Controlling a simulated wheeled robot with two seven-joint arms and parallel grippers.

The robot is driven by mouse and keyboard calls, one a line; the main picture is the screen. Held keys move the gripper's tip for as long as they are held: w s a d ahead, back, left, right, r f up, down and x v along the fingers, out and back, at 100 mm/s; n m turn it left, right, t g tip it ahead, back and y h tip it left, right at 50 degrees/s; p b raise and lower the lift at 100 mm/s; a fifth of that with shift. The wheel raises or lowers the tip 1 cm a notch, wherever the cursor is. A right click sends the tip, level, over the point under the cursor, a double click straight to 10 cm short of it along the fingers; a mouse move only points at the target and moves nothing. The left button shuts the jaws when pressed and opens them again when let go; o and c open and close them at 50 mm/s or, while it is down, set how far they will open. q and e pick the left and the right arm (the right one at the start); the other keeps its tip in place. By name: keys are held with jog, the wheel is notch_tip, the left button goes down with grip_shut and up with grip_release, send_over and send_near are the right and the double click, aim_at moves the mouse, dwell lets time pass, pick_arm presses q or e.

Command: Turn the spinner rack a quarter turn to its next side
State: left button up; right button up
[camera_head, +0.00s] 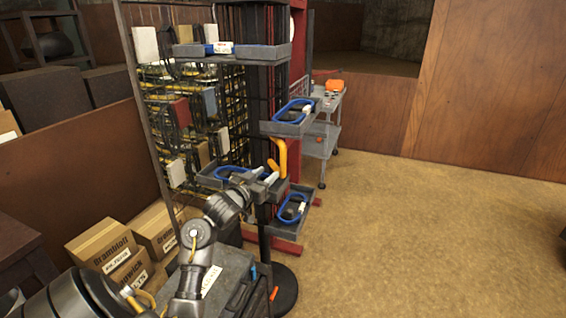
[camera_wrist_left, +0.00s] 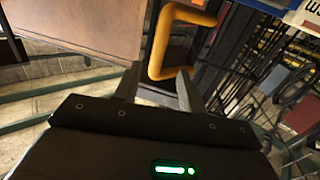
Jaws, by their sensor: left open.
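The spinner rack (camera_head: 258,85) is a dark upright column with grey trays at several heights, on a round black base (camera_head: 286,290). Blue loops with white tags lie in its trays. A yellow handle (camera_head: 282,156) sticks out of its lower part. It also shows in the left wrist view as a bent yellow bar (camera_wrist_left: 157,48). My left gripper (camera_head: 274,178) is open at the handle's lower end. In the left wrist view its two fingers (camera_wrist_left: 156,86) point toward the bar, and the bar's lower part lies between or just beyond the tips. I cannot tell whether they touch. My right gripper is not in view.
A wire panel (camera_head: 150,90) with hung goods stands behind and left of the rack. Cardboard boxes (camera_head: 105,247) lie at lower left. A grey cart (camera_head: 322,138) with an orange item stands behind the rack. The tan floor (camera_head: 420,240) at right is clear.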

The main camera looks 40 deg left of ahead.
aim_at(281, 163)
pick_arm(q)
jog(key=w, duration=0.3)
jog(key=w+a+p, duration=0.1)
jog(key=w, duration=0.6)
jog(key=shift+w+a+f+p, duration=0.1)
jog(key=shift+w+a+p, duration=0.1)
jog(key=shift+p, duration=0.2)
grip_shut()
